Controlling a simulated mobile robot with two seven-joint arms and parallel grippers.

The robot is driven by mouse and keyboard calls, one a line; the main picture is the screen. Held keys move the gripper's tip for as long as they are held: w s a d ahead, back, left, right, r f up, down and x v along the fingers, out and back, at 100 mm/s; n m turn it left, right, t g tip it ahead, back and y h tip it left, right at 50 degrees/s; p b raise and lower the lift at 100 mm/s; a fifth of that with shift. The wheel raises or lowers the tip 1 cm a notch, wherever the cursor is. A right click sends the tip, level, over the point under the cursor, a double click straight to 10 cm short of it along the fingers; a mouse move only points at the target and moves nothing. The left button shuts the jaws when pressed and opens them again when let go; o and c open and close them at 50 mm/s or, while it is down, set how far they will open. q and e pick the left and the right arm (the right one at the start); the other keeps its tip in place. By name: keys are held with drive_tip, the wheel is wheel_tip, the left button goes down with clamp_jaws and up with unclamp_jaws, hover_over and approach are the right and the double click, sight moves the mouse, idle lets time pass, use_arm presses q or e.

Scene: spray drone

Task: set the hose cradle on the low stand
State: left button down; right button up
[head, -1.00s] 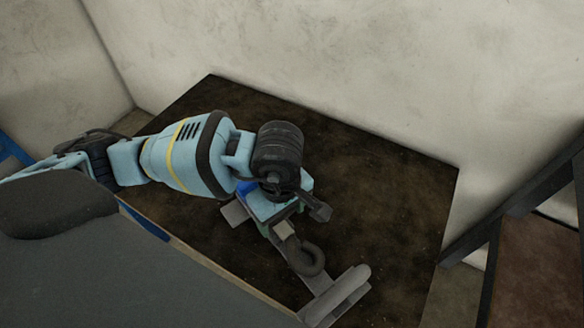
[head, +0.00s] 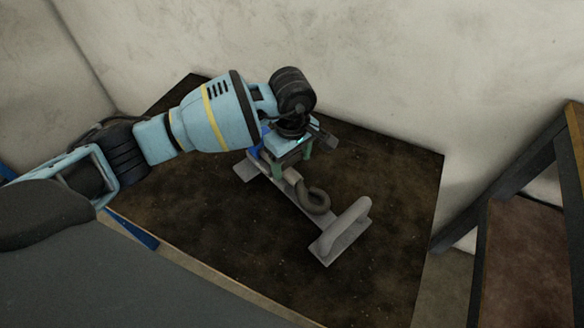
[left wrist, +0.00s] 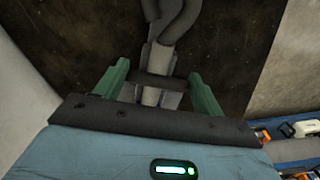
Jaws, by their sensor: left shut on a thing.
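The hose cradle (head: 345,233) is a long grey bar with a flat plate at each end, an upright rounded piece on the near right plate, and a dark curled hose (head: 318,203) on it. My left gripper (head: 292,160) is shut on the cradle's middle part from above. In the left wrist view its green fingers (left wrist: 158,84) stand on both sides of the bar, below the curled hose (left wrist: 176,18). The cradle is over a dark brown flat top (head: 389,195), perhaps the low stand. I cannot tell whether they touch. My right gripper is not in view.
A pale wall (head: 370,70) stands close behind the dark top. A dark frame with a brown panel (head: 530,245) is at the right. A grey surface (head: 130,270) fills the near left. Small orange and white items (left wrist: 300,130) show in the left wrist view.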

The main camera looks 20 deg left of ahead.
sight(292, 173)
use_arm(q)
drive_tip(key=shift+f, duration=1.8)
drive_tip(key=shift+c, duration=1)
unclamp_jaws()
wheel_tip(292, 173, up, 12)
drive_tip(key=shift+r+p, duration=0.1)
drive_tip(key=shift+p, duration=0.2)
